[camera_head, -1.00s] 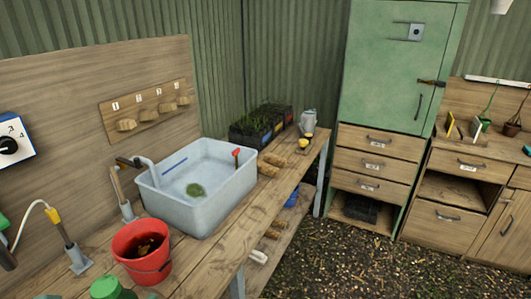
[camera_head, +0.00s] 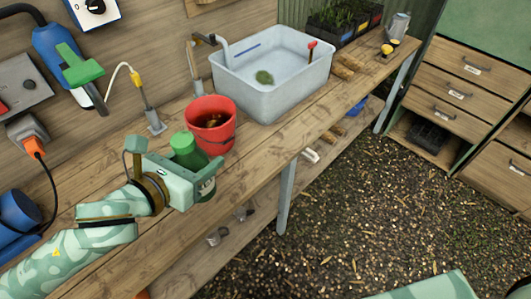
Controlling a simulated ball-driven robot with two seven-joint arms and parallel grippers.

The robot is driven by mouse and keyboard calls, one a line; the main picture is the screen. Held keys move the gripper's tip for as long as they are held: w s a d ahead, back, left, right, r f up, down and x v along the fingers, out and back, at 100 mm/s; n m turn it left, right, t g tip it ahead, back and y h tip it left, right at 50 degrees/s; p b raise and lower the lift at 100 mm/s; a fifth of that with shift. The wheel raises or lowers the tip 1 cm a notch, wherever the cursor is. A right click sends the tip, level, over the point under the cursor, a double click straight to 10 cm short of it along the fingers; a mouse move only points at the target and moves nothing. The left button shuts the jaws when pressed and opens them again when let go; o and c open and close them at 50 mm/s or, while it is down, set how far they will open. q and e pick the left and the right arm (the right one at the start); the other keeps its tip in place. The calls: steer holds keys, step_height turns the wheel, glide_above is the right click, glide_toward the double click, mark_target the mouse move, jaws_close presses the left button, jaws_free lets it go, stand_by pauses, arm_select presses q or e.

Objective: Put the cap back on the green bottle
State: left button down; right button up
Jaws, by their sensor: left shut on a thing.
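The green bottle (camera_head: 184,146) stands at the front of the wooden bench, just in front of the red bucket. I cannot make out a separate cap, or whether the bottle's top is open. My right gripper is out of view; only a mint part of my right arm shows at the bottom edge.
The red bucket (camera_head: 211,128) stands close behind the bottle. A grey sink (camera_head: 268,98) is farther along the bench. A yellow-topped probe (camera_head: 145,104) stands near the wall, and an orange plug (camera_head: 32,146) with a cable is at left. Bare bench lies right of the bottle.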

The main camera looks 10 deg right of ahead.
mark_target(204, 198)
arm_select(q)
steer(key=s+f, duration=0.1)
steer(key=s+d+f, duration=0.1)
steer(key=f, duration=0.1)
steer(key=shift+s, duration=0.15)
steer(key=f, duration=0.1)
steer(key=f+n+y, duration=0.1)
steer(key=f, duration=0.1)
steer(key=s+a+f+n+t+y, duration=0.1)
steer(key=shift+s+f, duration=0.1)
steer(key=shift+f, duration=0.15)
steer(key=w+a+f+n+t+y, duration=0.1)
steer(key=w+a+n+t+y, duration=0.1)
steer(key=a, duration=0.4)
steer(key=shift+w+f+n+y, duration=0.3)
steer(key=shift+n+y, duration=0.6)
steer(key=shift+y, duration=0.3)
steer(key=shift+d, duration=0.1)
